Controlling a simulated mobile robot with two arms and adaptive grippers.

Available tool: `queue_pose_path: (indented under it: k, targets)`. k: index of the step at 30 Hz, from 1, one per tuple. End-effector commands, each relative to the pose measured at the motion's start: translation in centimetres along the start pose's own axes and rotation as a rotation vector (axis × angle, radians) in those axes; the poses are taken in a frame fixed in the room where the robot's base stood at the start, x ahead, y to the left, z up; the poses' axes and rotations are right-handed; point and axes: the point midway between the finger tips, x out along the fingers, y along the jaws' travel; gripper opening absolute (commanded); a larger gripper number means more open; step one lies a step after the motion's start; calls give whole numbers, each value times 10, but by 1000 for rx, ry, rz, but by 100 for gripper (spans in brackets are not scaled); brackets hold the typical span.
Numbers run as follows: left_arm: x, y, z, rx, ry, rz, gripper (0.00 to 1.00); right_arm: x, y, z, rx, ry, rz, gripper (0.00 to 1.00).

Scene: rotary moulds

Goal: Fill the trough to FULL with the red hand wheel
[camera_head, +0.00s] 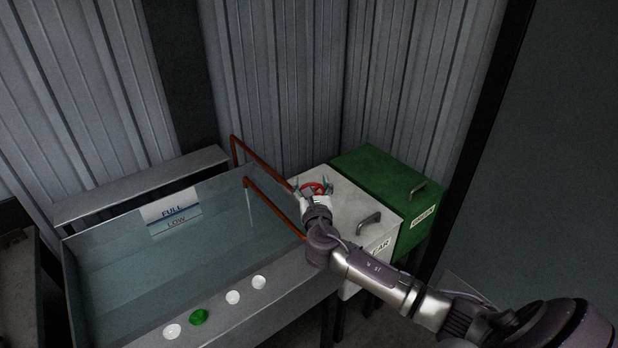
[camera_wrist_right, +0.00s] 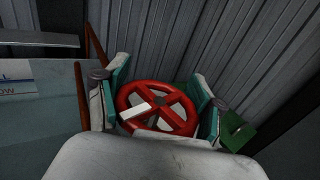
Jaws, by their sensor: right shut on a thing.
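The red hand wheel (camera_head: 316,187) is on the copper pipe beside the trough's right end. In the right wrist view the wheel (camera_wrist_right: 157,110) fills the space between my finger pads. My right gripper (camera_head: 313,190) is shut on the wheel, its fingers on either side of the rim. The trough (camera_head: 285,305) is a grey metal basin with water in it. A plate marked FULL and LOW (camera_head: 171,212) is on its back wall. The water lies near the plate's lower part; I cannot tell the exact level. My left gripper is not in view.
A copper pipe (camera_head: 273,208) bends over the trough's right end. A white bin (camera_head: 350,205) and a green bin (camera_head: 383,172) with handles stand to the right. Corrugated walls close off the back.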

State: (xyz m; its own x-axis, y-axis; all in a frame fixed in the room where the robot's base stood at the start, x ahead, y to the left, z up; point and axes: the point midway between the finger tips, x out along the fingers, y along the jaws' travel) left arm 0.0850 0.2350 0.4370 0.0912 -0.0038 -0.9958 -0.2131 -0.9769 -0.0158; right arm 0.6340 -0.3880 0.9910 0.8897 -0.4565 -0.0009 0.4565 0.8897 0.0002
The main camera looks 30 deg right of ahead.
Motion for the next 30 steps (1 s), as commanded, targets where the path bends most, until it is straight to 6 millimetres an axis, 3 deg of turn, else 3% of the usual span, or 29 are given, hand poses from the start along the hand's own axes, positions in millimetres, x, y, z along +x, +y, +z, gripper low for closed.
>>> queue_pose_path:
  k: [12, 30]
  targets:
    - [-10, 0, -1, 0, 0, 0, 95, 0, -4, 0, 0, 1, -212, 34]
    - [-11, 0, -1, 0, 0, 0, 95, -1, -6, -1, -1, 0, -249, 34]
